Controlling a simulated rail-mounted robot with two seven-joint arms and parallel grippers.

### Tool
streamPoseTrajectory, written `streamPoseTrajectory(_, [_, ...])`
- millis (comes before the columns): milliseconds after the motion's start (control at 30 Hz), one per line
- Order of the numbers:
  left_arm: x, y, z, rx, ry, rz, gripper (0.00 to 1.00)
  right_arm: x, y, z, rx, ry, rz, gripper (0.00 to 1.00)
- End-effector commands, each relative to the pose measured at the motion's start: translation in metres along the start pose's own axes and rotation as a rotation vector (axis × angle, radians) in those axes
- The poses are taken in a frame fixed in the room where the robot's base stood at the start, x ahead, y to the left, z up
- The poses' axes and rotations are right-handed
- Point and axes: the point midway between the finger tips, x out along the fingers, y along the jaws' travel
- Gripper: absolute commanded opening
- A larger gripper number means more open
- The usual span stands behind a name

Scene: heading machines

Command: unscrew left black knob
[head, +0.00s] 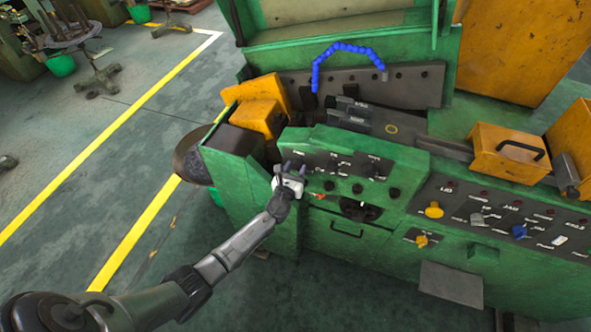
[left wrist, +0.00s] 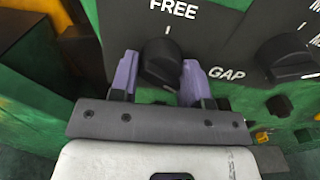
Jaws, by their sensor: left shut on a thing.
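The left black knob (left wrist: 160,60) sits on a dark panel below the word FREE, left of the word GAP, in the left wrist view. My left gripper (left wrist: 157,76) has its two purple fingers on either side of the knob and is shut on it. In the head view my left gripper (head: 293,167) is at the left end of the green machine's upper control panel and hides the knob. A second black knob (left wrist: 288,56) shows to the right in the left wrist view. My right gripper is not in view.
Several dark knobs (head: 357,188) sit in a row just right of the gripper. A lower panel (head: 467,205) with yellow, white and blue knobs is at the right. A blue segmented hose (head: 345,47) arches above. Open floor (head: 120,160) lies left of the machine.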

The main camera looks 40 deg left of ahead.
Motion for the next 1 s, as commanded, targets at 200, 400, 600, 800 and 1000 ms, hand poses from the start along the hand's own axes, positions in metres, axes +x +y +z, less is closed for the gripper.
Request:
streamPoseTrajectory(200, [0.000,0.000,-0.003,-0.132,-0.001,0.000,0.19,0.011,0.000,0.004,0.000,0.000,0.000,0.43])
streamPoseTrajectory(400, [0.000,0.000,-0.003,-0.316,-0.003,0.000,0.19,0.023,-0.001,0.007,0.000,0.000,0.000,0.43])
streamPoseTrajectory(600, [0.000,-0.001,-0.002,-0.508,-0.002,0.000,0.19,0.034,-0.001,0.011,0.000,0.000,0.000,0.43])
streamPoseTrajectory(800, [0.000,-0.001,-0.002,-0.698,-0.002,0.001,0.19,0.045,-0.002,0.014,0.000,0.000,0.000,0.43])
streamPoseTrajectory(1000, [0.000,-0.002,-0.002,-0.890,-0.002,0.000,0.19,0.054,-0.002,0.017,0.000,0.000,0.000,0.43])
